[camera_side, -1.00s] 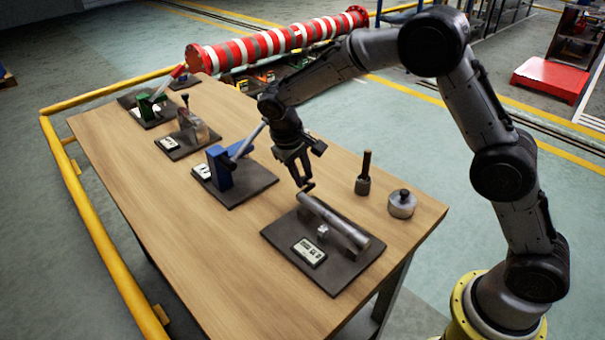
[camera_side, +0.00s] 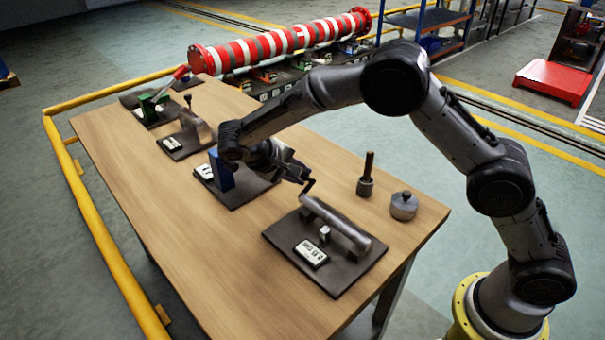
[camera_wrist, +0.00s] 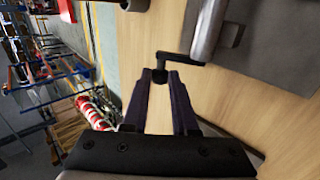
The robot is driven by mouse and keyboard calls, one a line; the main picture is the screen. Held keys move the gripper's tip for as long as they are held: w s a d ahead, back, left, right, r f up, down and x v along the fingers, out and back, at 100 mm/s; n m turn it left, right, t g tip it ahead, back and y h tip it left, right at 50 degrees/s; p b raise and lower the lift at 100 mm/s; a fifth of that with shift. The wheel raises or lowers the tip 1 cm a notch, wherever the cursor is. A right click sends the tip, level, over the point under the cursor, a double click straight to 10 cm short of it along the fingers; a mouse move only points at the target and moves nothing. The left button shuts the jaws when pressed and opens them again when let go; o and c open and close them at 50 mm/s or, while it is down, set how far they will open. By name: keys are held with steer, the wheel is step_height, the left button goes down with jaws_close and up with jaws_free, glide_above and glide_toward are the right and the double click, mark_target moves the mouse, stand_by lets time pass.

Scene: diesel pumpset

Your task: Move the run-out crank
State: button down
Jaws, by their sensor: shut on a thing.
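The run-out crank (camera_side: 307,187) is a small dark cranked handle on the far end of a grey metal shaft (camera_side: 335,221). The shaft lies across a dark base plate near the table's front right. In the wrist view the crank (camera_wrist: 181,58) runs from the shaft (camera_wrist: 207,32) to a knob between my fingertips. My gripper (camera_wrist: 160,76) is shut on this knob. In the side view my gripper (camera_side: 303,178) is tilted, reaching the crank from the left, and is partly hidden by my wrist.
A digital readout (camera_side: 311,252) sits on the base plate (camera_side: 336,284). A dark-handled post (camera_side: 366,176) and a round knobbed weight (camera_side: 404,206) stand to the right. The table's left front (camera_side: 200,255) is clear.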

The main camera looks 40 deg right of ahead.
steer(key=h, duration=0.1)
steer(key=a+h, duration=0.1)
steer(key=h, duration=0.1)
steer(key=shift+a+r+h, duration=0.2)
steer(key=shift+a+h, duration=0.1)
steer(key=shift+h, duration=0.1)
steer(key=h, duration=0.1)
steer(key=a+h, duration=0.1)
steer(key=h, duration=0.2)
steer(key=shift+a+h, duration=0.3)
steer(key=shift+a, duration=0.05)
steer(key=c, duration=0.7)
jaws_free()
steer(key=shift+r, duration=0.1)
